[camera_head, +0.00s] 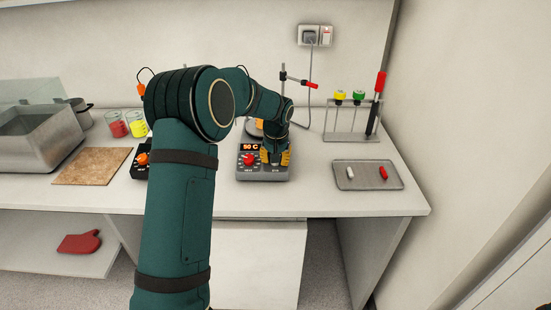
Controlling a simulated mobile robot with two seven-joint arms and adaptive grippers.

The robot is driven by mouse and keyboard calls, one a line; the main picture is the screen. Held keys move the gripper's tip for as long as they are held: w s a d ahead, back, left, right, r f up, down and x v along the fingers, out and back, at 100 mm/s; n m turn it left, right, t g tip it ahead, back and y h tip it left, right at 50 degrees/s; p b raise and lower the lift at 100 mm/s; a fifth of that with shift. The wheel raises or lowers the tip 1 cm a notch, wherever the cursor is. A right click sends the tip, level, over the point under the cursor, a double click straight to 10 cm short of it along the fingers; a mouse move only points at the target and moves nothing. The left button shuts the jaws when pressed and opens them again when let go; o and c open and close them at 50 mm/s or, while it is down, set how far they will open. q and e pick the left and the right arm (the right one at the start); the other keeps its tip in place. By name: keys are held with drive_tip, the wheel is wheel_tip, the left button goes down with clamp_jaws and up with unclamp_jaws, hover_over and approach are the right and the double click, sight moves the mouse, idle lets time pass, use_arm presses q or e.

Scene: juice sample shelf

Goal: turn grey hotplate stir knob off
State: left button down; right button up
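The grey hotplate (262,174) stands near the front of the bench, with a lit display (249,147) reading 50 C and a red knob (249,160) on the left of its front panel. My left gripper (275,158) has its yellow fingers pointing down at the right part of this panel. The fingers and wrist cover the place to the right of the red knob, so the stir knob and its setting are hidden. I cannot tell whether the fingers touch the knob or how far apart they are. My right gripper is not in view.
A black device with an orange knob (142,159) is partly behind my arm. A metal tray (345,184) with a white and a red piece lies right of the hotplate. A rack (336,136) stands behind it. A cork board (90,166) and metal bath (45,152) are left.

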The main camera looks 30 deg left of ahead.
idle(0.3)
use_arm(q)
drive_tip(key=c, duration=0.9)
unclamp_jaws()
drive_tip(key=shift+o, duration=0.2)
drive_tip(key=v, duration=1.2)
